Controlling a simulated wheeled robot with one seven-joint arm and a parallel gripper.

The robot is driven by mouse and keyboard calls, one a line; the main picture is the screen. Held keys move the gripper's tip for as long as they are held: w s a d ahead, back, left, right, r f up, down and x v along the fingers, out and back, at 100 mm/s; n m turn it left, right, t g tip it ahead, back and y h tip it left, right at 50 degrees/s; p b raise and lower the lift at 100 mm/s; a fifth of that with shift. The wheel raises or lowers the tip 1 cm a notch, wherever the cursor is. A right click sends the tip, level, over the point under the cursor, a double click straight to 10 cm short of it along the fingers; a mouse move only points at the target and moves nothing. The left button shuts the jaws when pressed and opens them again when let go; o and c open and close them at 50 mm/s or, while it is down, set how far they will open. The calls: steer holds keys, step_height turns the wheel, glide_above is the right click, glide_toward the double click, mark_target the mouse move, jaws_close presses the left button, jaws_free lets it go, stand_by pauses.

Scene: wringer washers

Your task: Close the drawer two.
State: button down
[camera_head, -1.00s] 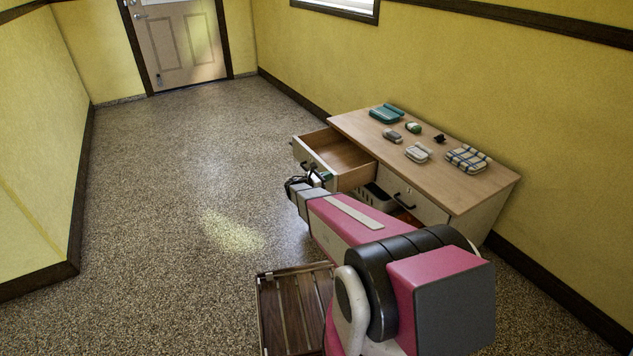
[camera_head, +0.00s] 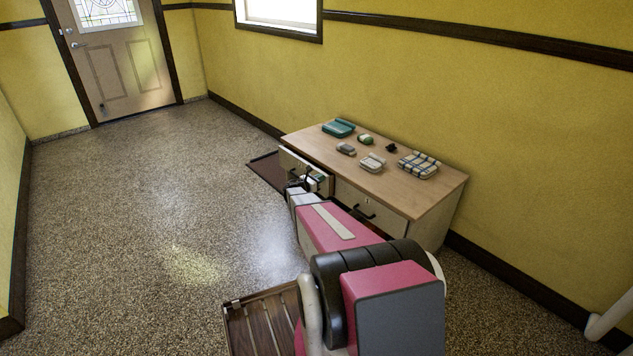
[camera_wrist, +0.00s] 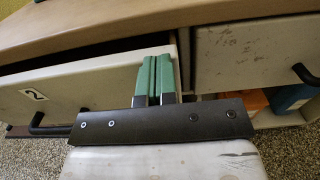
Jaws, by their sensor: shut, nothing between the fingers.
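Drawer two (camera_head: 305,172) is the left drawer of the wooden-topped cabinet (camera_head: 385,185). It stands slightly open, with a narrow dark gap behind its pale front. In the wrist view its front (camera_wrist: 85,85) bears the label "2" and a black bar handle (camera_wrist: 40,130) at the left. My gripper (camera_wrist: 157,62) is shut and empty, its green fingertips at the right part of that front, over its upper edge. They appear to touch it, but I cannot tell for certain. The gripper also shows in the head view (camera_head: 315,177), partly hidden by my arm.
The right drawer (camera_wrist: 240,55) looks closed. Several small items, including a plaid one (camera_head: 418,165), lie on the cabinet top. An orange thing (camera_wrist: 255,101) and a blue thing (camera_wrist: 292,96) sit below. A slatted wooden piece (camera_head: 265,325) lies near my base. The floor at left is clear.

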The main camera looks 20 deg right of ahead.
steer(key=shift+a, duration=0.1)
stand_by(0.3)
steer(key=v, duration=1.3)
steer(key=c, duration=1.4)
jaws_free()
steer(key=shift+s+a, duration=0.15)
steer(key=shift+a, duration=0.1)
steer(key=shift+o, duration=1.3)
steer(key=shift+w+a, duration=0.1)
steer(key=shift+w, duration=0.1)
steer(key=m+t+y, duration=0.5)
steer(key=m, duration=0.9)
glide_toward(295, 175)
steer(key=x, duration=1)
steer(key=shift+w+f, duration=0.25)
steer(key=shift+w, duration=0.1)
